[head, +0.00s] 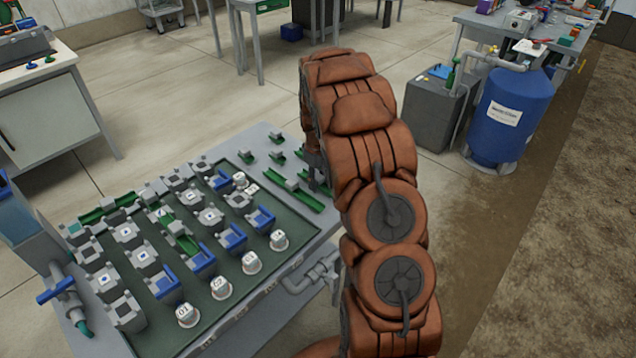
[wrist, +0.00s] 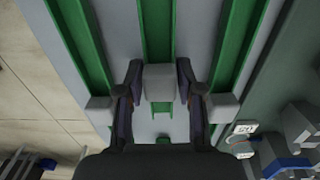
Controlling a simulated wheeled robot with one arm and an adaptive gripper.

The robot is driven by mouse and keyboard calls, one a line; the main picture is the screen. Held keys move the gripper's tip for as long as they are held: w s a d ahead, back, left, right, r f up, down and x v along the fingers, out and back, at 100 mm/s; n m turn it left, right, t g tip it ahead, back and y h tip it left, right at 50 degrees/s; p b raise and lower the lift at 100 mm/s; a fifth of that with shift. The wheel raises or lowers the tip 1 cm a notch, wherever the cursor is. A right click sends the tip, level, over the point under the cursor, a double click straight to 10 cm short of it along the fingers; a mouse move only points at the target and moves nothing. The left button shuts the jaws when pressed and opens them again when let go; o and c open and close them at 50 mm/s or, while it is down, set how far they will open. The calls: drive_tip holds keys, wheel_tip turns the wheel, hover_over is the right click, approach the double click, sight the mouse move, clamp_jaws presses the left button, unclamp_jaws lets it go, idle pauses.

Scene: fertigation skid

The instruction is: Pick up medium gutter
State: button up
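In the wrist view, a green gutter (wrist: 158,30) runs up the middle of the picture, with a grey block (wrist: 160,80) across it near its lower end. Similar green gutters lie to the left (wrist: 82,45) and right (wrist: 236,50), each with a grey end block. In the head view, a green gutter (head: 297,193) lies at the table's right end. My arm hides part of that area and most of my gripper (head: 320,172).
In the head view, a dark green tray (head: 300,228) holds several grey, blue and white-capped parts on the grey table. A blue tank (head: 512,115) and a dark box (head: 432,115) stand beyond my arm.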

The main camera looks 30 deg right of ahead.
clamp_jaws()
